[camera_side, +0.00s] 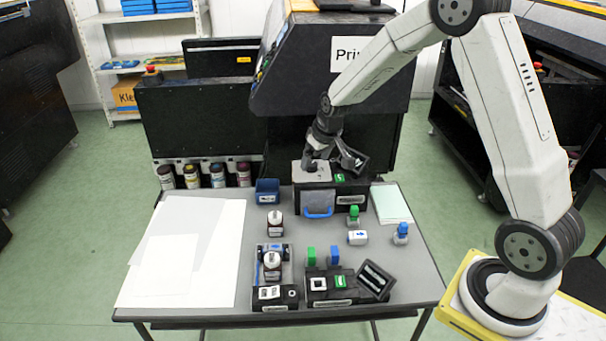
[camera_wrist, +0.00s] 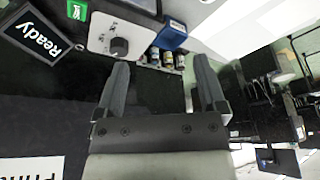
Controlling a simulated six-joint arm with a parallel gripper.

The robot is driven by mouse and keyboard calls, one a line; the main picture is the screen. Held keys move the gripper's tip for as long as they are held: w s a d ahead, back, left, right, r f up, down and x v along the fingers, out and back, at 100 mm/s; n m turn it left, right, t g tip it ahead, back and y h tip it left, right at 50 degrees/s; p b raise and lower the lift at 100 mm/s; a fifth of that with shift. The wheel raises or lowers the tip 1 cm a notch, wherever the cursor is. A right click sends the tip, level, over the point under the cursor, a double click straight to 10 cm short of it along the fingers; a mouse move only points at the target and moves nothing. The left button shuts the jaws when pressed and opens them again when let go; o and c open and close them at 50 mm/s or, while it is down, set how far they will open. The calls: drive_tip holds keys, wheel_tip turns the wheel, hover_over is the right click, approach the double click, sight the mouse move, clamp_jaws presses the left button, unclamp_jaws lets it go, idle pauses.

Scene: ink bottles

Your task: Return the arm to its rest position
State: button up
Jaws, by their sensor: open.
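My gripper (camera_side: 312,162) is at the back of the table, close over the light top plate of a black device (camera_side: 347,197) with a blue handle. In the wrist view my gripper (camera_wrist: 165,82) has its two grey fingers wide apart with nothing between them. Beyond the fingers the wrist view shows the device's light plate with a dark knob (camera_wrist: 119,47) and a tilted screen reading "Ready" (camera_wrist: 37,47). From the side view I cannot tell whether the fingers touch the device.
Two ink bottles with white caps, one (camera_side: 275,224) on the table and one (camera_side: 272,265) in a front fixture, stand left of centre. A blue bin (camera_side: 267,190) sits at the back. White sheets (camera_side: 185,250) cover the left side. A large printer (camera_side: 330,75) rises behind the table.

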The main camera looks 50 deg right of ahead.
drive_tip(key=s+a+r, duration=0.1)
drive_tip(key=s+a, duration=0.5)
drive_tip(key=s, duration=0.4)
drive_tip(key=s+a+n+g, duration=0.1)
drive_tip(key=s+a, duration=0.5)
drive_tip(key=s, duration=0.4)
drive_tip(key=shift+s+r, duration=0.2)
drive_tip(key=shift+r, duration=0.15)
